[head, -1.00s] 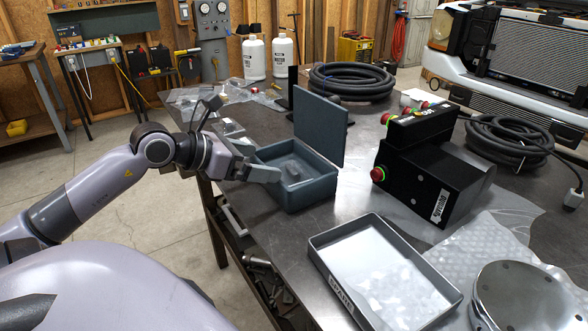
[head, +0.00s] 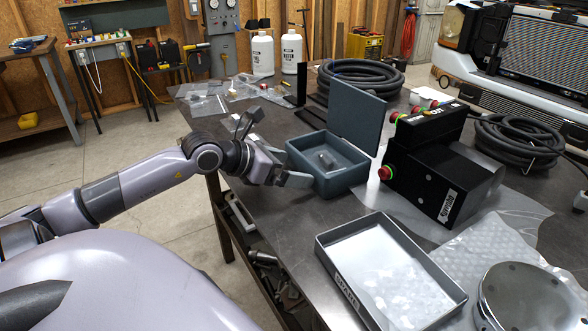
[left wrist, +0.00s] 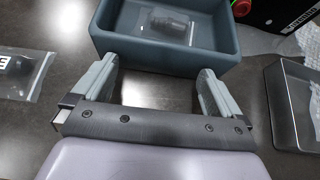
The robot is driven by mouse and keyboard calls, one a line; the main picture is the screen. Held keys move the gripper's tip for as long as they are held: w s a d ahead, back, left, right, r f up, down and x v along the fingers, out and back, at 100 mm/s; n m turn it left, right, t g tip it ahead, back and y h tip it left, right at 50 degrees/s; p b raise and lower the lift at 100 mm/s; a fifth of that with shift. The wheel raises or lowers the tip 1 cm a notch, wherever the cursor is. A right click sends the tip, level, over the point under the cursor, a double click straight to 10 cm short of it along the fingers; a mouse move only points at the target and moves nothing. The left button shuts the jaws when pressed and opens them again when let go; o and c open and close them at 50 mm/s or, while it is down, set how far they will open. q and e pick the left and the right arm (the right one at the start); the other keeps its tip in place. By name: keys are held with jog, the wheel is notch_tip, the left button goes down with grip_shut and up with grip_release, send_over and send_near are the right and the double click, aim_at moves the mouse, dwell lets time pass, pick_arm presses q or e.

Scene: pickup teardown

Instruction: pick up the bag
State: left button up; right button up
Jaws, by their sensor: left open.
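A clear bag with a dark item inside (left wrist: 165,22) lies on the floor of an open blue-grey box (left wrist: 160,52). In the head view the bag (head: 326,162) is small inside the box (head: 342,182), whose lid (head: 357,117) stands up. My left gripper (head: 296,168) is open and empty at the box's near left side. In the left wrist view its fingers (left wrist: 157,78) are spread, with the tips just before the box's near wall, outside the box. Another clear bag (left wrist: 22,72) lies on the table to the left. My right gripper is not in view.
A grey tray (head: 325,255) holding clear plastic stands at the table's front. A black box with red buttons (head: 435,165) is right of the blue-grey box. Coiled black hoses (head: 360,76) lie behind. More clear bags (head: 205,105) lie at the back left.

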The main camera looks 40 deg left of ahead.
pick_arm(q)
jog(key=shift+c, duration=0.4)
jog(key=shift+w+r, duration=0.1)
grip_shut()
jog(key=c, duration=0.7)
grip_release()
jog(key=shift+d, duration=0.1)
jog(key=shift+c, duration=0.2)
jog(key=o, duration=0.8)
